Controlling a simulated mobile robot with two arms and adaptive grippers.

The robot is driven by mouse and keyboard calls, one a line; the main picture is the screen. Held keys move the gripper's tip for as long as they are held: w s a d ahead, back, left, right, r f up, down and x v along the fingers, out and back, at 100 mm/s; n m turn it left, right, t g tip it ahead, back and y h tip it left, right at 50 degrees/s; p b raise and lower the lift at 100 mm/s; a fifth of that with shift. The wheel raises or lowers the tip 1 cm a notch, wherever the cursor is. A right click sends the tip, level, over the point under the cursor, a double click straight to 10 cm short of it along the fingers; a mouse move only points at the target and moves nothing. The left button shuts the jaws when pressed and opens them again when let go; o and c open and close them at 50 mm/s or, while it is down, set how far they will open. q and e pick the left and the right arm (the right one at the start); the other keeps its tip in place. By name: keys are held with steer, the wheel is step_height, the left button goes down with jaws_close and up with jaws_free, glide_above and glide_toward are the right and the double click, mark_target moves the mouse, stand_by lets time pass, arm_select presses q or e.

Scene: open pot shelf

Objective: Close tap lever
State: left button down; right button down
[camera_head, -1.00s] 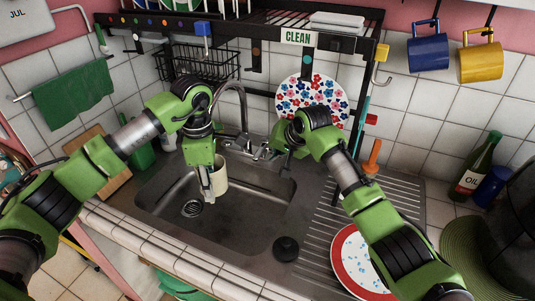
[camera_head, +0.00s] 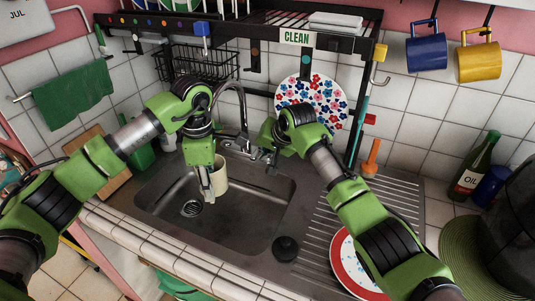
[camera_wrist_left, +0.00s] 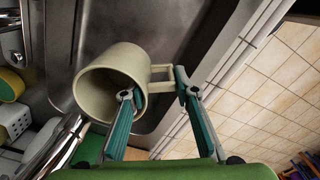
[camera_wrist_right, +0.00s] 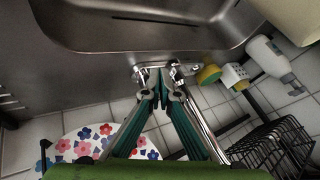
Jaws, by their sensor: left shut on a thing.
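The silver tap (camera_head: 243,112) with its arched spout stands behind the sink basin. My right gripper (camera_head: 262,154) is just right of the tap base in the head view and covers the lever area. In the right wrist view its fingertips (camera_wrist_right: 159,76) are close together beside the chrome tap parts (camera_wrist_right: 178,74). I see nothing clearly held between them; contact with the lever cannot be told. My left gripper (camera_head: 208,190) is shut on a beige mug (camera_head: 220,174) over the basin. The left wrist view shows its fingers at the handle of the mug (camera_wrist_left: 112,78).
The sink basin (camera_head: 245,225) is otherwise empty except for its drain. A black plug (camera_head: 285,248) lies on the front right rim. A red-rimmed plate (camera_head: 345,262) lies on the drainboard. A flowered plate (camera_head: 312,98) and a black rack (camera_head: 197,66) are behind.

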steer(key=shift+a+r, duration=0.1)
arm_select(q)
steer(key=shift+w+a, duration=0.1)
steer(key=shift+a, duration=0.1)
steer(key=shift+d, duration=0.1)
arm_select(e)
steer(key=s+d+r, duration=0.6)
steer(key=d+r, duration=0.1)
steer(key=shift+s+d+r, duration=0.15)
steer(key=shift+s+r, duration=0.05)
steer(key=shift+r, duration=0.2)
arm_select(q)
steer(key=s+d, duration=0.3)
steer(key=s, duration=0.4)
steer(key=shift+s, duration=0.25)
stand_by(0.5)
